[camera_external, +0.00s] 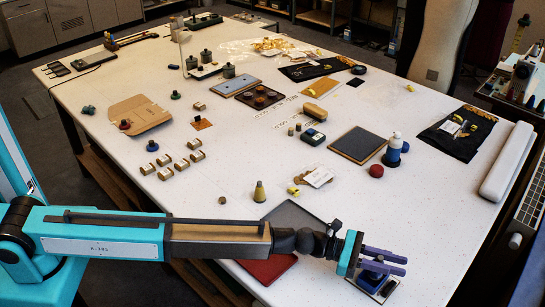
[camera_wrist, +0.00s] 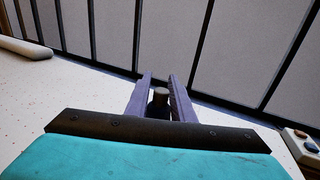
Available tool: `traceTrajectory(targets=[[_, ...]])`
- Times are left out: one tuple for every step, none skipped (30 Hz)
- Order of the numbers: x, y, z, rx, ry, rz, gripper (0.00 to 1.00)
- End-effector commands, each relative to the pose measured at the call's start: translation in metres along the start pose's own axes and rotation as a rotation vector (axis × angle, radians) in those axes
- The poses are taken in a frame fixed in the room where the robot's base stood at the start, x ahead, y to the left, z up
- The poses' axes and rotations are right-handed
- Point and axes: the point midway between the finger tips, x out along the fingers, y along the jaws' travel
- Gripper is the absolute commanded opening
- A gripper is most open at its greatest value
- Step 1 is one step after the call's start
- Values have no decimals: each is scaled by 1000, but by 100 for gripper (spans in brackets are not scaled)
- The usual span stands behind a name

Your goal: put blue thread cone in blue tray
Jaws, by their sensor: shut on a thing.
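My gripper (camera_external: 400,265) has its purple fingers near the table's front right edge. In the wrist view my gripper (camera_wrist: 160,82) is shut on a dark thing with a brownish top, which I take to be the blue thread cone (camera_wrist: 160,97). In the external view a dark blue shape shows below the fingers, mostly hidden, so its form and any contact with the surface below are unclear. A flat blue-grey tray (camera_external: 235,86), the likeliest blue tray, lies far back on the table, well away from my gripper.
An olive cone (camera_external: 259,193) stands upright left of my gripper. A dark grey flat piece (camera_external: 290,213) and a red one (camera_external: 267,268) lie near my arm. A white roll (camera_external: 507,162) lies along the right edge.

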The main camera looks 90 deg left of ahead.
Motion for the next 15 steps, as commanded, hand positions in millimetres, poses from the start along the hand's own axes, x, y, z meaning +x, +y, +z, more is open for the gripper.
traceTrajectory(targets=[[0, 0, -5, -3, 1, 0, 0], [0, 0, -8, -2, 2, 0, 0], [0, 0, -11, -2, 1, 0, 0], [0, 0, -14, -2, 1, 0, 0], [0, 0, -16, -1, 1, 0, 0], [0, 0, -19, 0, 1, 0, 0], [0, 0, -20, -1, 1, 0, 0], [0, 0, -22, -1, 0, 0, 0], [0, 0, -22, -2, 0, 1, 0], [0, 0, -23, -1, 0, 1, 0], [0, 0, -23, -1, 0, 1, 0], [0, 0, -23, -1, 0, 1, 0], [0, 0, -23, -1, 0, 1, 0], [0, 0, -23, -1, 0, 0, 0], [0, 0, -23, -1, 0, 0, 0]])
